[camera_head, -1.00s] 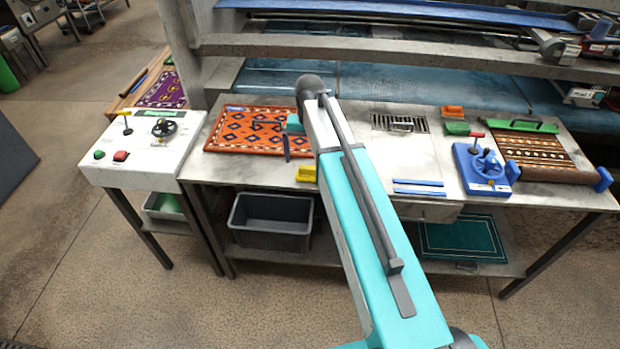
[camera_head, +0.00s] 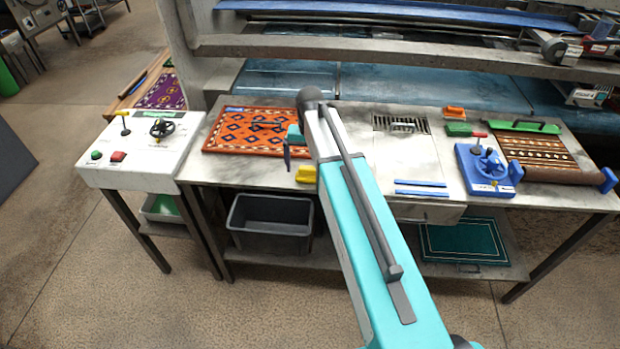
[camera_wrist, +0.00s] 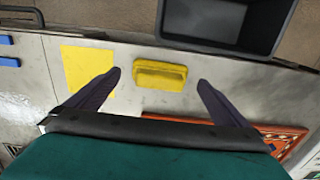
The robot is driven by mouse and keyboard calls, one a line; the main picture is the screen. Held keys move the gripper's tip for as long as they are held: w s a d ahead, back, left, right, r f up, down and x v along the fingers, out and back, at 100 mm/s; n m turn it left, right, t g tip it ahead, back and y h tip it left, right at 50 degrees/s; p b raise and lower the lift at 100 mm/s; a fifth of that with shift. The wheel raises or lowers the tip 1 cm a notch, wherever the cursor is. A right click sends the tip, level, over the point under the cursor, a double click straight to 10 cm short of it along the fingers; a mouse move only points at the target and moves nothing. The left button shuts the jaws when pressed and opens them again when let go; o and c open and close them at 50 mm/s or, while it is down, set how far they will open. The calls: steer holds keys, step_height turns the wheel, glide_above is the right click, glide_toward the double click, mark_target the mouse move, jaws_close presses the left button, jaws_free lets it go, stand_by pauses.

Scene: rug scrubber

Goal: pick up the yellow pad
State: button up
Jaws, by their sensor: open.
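The yellow pad (camera_head: 306,174) lies near the front edge of the metal table, just left of my arm in the head view. In the wrist view the yellow pad (camera_wrist: 159,75) shows whole, with a raised ridge along it. My gripper (camera_wrist: 160,82) is open and empty, with its two dark fingers on either side of the pad in that picture. The fingers appear above the table and do not visibly touch the pad. In the head view my gripper (camera_head: 287,158) is partly hidden by the arm, and one dark finger shows over the rug's right edge.
An orange patterned rug (camera_head: 250,131) lies left of the pad. A flat yellow square (camera_wrist: 88,69) is beside the pad. A grey bin (camera_head: 270,222) stands on the shelf below. Blue strips (camera_head: 420,188) and a blue control box (camera_head: 484,170) are to the right.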

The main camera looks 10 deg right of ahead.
steer(key=shift+f+b, duration=0.55)
steer(key=shift+f, duration=0.75)
steer(key=shift+c, duration=0.4)
steer(key=c, duration=1.1)
